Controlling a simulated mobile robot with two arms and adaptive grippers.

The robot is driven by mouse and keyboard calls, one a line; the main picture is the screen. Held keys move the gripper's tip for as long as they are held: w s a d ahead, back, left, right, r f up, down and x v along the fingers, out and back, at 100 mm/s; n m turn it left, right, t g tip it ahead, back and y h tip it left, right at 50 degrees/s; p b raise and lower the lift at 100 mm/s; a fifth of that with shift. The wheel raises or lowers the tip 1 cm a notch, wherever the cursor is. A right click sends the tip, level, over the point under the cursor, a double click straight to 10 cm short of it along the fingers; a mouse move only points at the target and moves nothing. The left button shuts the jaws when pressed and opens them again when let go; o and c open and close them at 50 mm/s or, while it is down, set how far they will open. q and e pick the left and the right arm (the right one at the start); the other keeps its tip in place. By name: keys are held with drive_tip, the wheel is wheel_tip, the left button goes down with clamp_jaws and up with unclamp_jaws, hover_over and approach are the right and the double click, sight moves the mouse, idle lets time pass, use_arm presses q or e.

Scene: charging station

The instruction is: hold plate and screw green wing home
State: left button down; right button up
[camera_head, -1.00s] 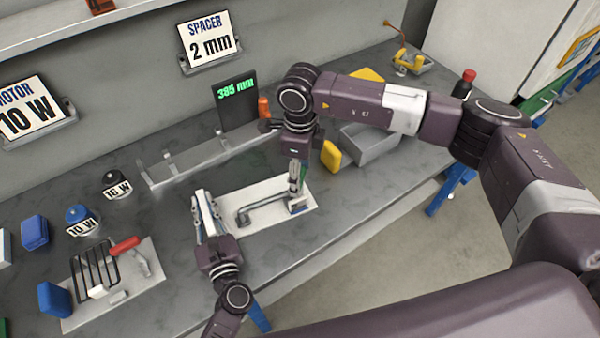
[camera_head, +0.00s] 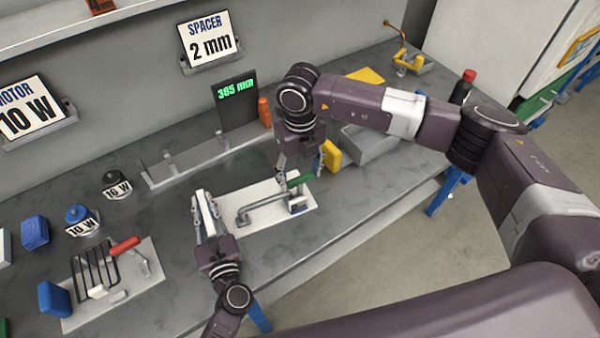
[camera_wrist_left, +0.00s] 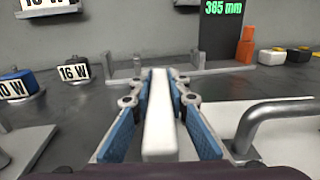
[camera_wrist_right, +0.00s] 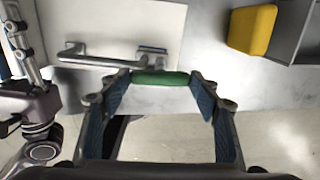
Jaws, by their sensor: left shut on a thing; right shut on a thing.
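The white plate (camera_head: 275,220) lies on the bench with a grey bent bar (camera_head: 262,207) along it. My left gripper (camera_head: 205,203) is at the plate's left end, shut on a white upright strip; this strip (camera_wrist_left: 160,125) stands between its blue pads in the left wrist view. Whether the strip is part of the plate cannot be told. The green wing (camera_wrist_right: 160,78) lies crosswise between the fingertips of my right gripper (camera_wrist_right: 160,86), which is shut on its two ends. It also shows in the head view (camera_head: 299,181), above the plate's right end. The screw under it is hidden.
A yellow block (camera_head: 331,154) and a grey bin (camera_head: 370,145) stand right of the plate. A metal rack (camera_head: 200,160) and a display reading 385 mm (camera_head: 237,100) are behind. A fixture board with a red handle (camera_head: 125,245) is at left. The bench's front edge is close.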

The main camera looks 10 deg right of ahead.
drive_tip(key=shift+m, duration=0.4)
drive_tip(key=o, duration=1.2)
drive_tip(key=shift+c, duration=0.2)
wheel_tip(320, 180, up, 12)
use_arm(q)
drive_tip(key=c, duration=1.8)
unclamp_jaws()
drive_tip(key=shift+o, duration=0.2)
